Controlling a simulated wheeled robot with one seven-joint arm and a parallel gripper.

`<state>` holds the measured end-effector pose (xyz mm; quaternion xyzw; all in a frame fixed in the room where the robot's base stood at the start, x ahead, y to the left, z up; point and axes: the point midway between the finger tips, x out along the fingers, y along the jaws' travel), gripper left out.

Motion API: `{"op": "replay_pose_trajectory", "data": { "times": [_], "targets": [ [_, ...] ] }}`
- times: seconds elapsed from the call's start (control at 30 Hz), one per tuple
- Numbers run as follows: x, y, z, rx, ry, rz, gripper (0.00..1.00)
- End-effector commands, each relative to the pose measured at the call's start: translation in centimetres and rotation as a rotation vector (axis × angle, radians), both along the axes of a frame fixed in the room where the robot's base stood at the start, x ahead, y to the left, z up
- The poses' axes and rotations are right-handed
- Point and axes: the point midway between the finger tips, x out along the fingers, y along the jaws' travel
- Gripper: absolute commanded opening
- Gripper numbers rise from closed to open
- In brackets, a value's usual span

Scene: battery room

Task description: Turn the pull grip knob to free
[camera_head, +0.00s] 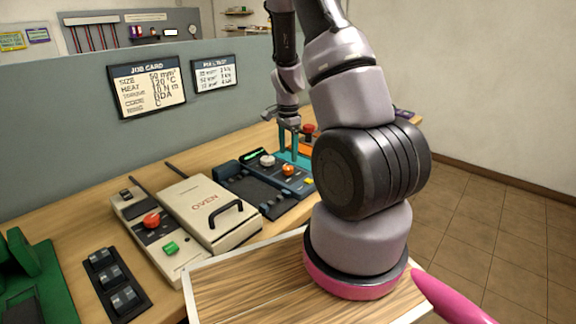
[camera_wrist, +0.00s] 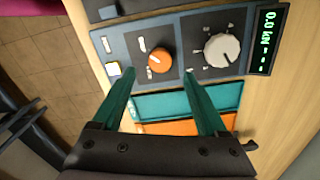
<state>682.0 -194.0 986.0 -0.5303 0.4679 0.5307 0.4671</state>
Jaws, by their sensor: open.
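A dark blue panel (camera_wrist: 185,45) carries an orange knob (camera_wrist: 160,60) with a pale pointer line and a larger grey-white knob (camera_wrist: 221,49). The labels are too small to read, so I cannot tell from lettering which is the pull grip knob. Pale marks sit beside the orange knob. In the head view the orange knob (camera_head: 288,170) and the white knob (camera_head: 267,160) show on the bench device. My gripper (camera_wrist: 159,74) is open and empty, its green fingertips apart, near the orange knob and either side of its near edge. I see no contact.
A green display (camera_wrist: 266,40) sits at the panel's right end, and a yellow-white button (camera_wrist: 113,69) at its left. Teal (camera_wrist: 188,100) and orange (camera_wrist: 170,127) parts lie below. The oven (camera_head: 210,213) and a red knob (camera_head: 151,220) stand left along the bench.

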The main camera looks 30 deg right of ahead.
Motion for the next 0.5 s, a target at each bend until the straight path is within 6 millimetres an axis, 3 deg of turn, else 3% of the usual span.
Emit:
{"op": "replay_pose_trajectory", "data": {
  "times": [0.23, 0.5],
  "targets": [
    [-0.1, 0.0, -4.2, 0.001, 0.002, -0.001, 0.76],
    [0.0, 0.0, -5.7, 0.0, -0.001, 0.0, 0.76]
  ]
}}
